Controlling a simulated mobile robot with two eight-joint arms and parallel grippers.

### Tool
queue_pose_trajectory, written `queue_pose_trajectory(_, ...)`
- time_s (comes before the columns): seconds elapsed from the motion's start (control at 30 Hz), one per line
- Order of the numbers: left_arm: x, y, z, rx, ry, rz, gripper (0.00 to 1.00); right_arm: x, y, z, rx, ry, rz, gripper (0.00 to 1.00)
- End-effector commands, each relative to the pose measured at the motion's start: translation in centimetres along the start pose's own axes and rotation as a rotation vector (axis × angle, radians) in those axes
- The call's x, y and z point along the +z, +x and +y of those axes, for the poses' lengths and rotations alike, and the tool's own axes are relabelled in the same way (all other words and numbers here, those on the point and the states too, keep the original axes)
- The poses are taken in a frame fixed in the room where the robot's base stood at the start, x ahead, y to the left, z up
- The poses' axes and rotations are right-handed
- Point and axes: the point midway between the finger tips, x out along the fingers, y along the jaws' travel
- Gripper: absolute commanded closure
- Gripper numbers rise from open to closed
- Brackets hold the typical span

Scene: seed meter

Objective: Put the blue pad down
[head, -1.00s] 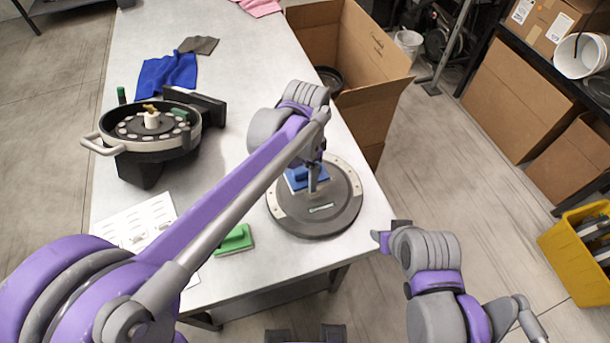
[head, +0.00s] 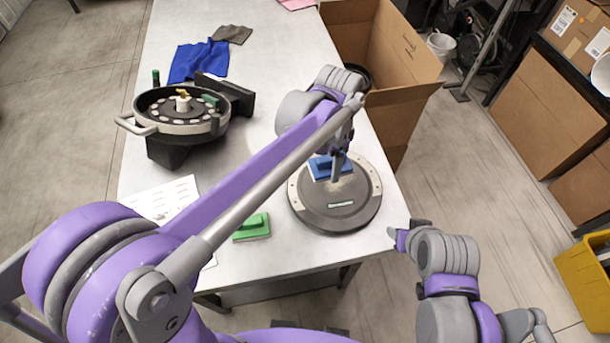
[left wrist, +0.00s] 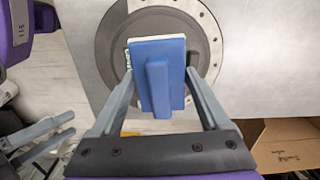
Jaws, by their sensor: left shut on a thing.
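The blue pad (head: 322,168), a flat plate with a raised blue grip bar, is over the far part of a dark round disc (head: 340,212) with a pale perforated rim. My left gripper (head: 337,165) is shut on it.
A green pad (head: 252,228) lies on the table by a white sheet (head: 180,197). The seed meter housing (head: 180,125) with a handle stands at left. A blue cloth (head: 197,62) lies behind it. An open cardboard box (head: 405,105) stands beyond the table's right edge.

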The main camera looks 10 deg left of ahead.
Motion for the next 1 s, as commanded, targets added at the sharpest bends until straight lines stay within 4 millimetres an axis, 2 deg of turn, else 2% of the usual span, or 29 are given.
queue_pose_trajectory(0.17, 0.7, 0.1, -0.4, 0.001, 0.001, 0.0, 0.81, 0.1, 0.1, 0.0, 0.0, 0.0, -0.001, 0.5)
queue_pose_trajectory(0.27, 3.0, 0.3, -1.7, 0.003, 0.002, -0.001, 0.81, 0.5, 0.3, 0.0, 0.0, 0.0, -0.005, 0.5)
queue_pose_trajectory(0.37, 6.8, 0.6, -3.4, 0.006, 0.013, -0.002, 0.81, 1.0, 0.6, 0.0, 0.0, 0.0, -0.01, 0.5)
queue_pose_trajectory(0.5, 12.9, 1.0, -5.4, 0.008, 0.036, -0.001, 0.81, 1.7, 1.1, 0.0, 0.0, 0.0, -0.018, 0.5)
queue_pose_trajectory(0.6, 16.7, 1.1, -6.3, 0.006, 0.051, -0.001, 0.81, 2.1, 1.4, 0.0, 0.0, 0.0, -0.021, 0.5)
queue_pose_trajectory(0.7, 19.4, 1.1, -6.7, 0.003, 0.067, 0.0, 0.81, 2.3, 1.6, 0.0, 0.0, 0.0, -0.024, 0.5)
queue_pose_trajectory(0.87, 21.6, 1.6, -6.9, 0.0, 0.082, 0.0, 0.81, 2.5, 1.8, 0.0, 0.0, 0.0, -0.025, 0.5)
queue_pose_trajectory(1.0, 21.9, 3.9, -6.9, 0.0, 0.087, 0.001, 0.81, 2.7, 1.9, 0.0, 0.0, 0.0, -0.027, 0.5)
